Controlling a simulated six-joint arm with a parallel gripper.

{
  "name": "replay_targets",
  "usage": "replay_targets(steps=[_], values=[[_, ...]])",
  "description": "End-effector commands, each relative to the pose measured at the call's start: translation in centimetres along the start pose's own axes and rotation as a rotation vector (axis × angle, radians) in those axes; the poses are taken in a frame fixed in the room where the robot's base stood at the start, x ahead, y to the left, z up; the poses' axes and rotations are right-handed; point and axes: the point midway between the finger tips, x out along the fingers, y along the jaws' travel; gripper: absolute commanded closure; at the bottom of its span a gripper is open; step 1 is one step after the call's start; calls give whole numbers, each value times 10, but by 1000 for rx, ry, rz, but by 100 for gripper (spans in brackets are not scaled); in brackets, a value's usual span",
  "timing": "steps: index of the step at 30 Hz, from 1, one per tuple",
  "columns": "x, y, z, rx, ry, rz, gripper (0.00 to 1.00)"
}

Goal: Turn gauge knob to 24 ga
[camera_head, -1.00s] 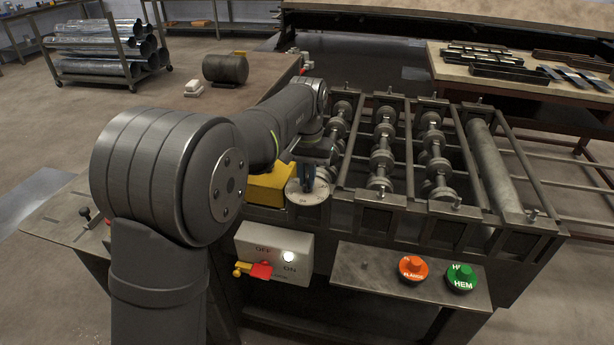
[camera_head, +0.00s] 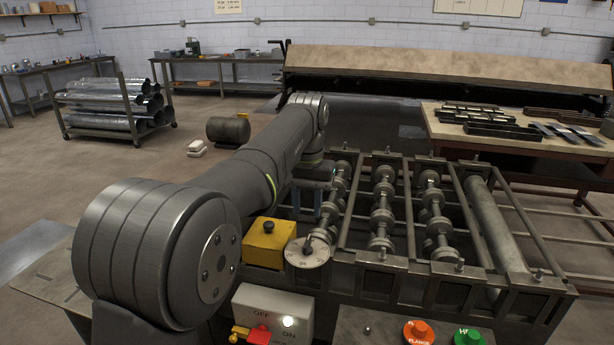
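The gauge dial (camera_head: 308,252) is a pale round plate at the front left corner of the roller machine, with small dark marks too small to read for certain. My arm hides part of the area left of the dial.
A yellow box with a black knob (camera_head: 268,243) stands just left of the dial. Below are an ON/OFF switch box (camera_head: 272,312) with a red and yellow handle, an orange button (camera_head: 418,333) and a green button (camera_head: 467,337). Roller shafts (camera_head: 383,210) lie to the right.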

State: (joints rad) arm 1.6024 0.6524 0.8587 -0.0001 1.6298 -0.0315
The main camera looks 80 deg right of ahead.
Motion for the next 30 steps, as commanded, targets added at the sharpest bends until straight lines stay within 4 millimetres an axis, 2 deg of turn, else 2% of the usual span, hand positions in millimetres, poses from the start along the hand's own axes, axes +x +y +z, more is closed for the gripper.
replay_targets(steps=[1,6,12,17,30], values=[[-14,0,-1,0,4,0,68],[-49,0,-1,0,3,0,68],[-71,0,-1,0,2,0,68],[-77,0,0,0,0,0,68],[-77,0,0,0,0,0,68]])
